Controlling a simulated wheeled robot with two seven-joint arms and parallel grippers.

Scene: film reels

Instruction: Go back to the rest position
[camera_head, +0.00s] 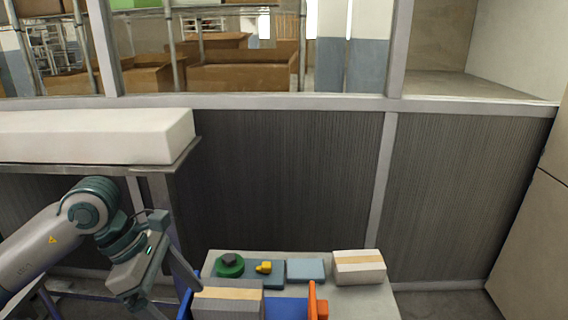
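My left arm comes in from the left, and its gripper (182,304) points down and to the right, beside the left edge of a small grey table (345,298). Its two fingers look spread apart with nothing seen between them. The lower finger is partly cut off by the bottom edge of the view. My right gripper is not in view.
A white box with a tan strip (359,267) stands at the table's back right, another (228,303) at its front left. Blue (185,306) and orange (312,300) upright pieces show in front. A white slab (95,138) on a shelf overhangs my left arm. A dark ribbed wall (280,180) stands behind.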

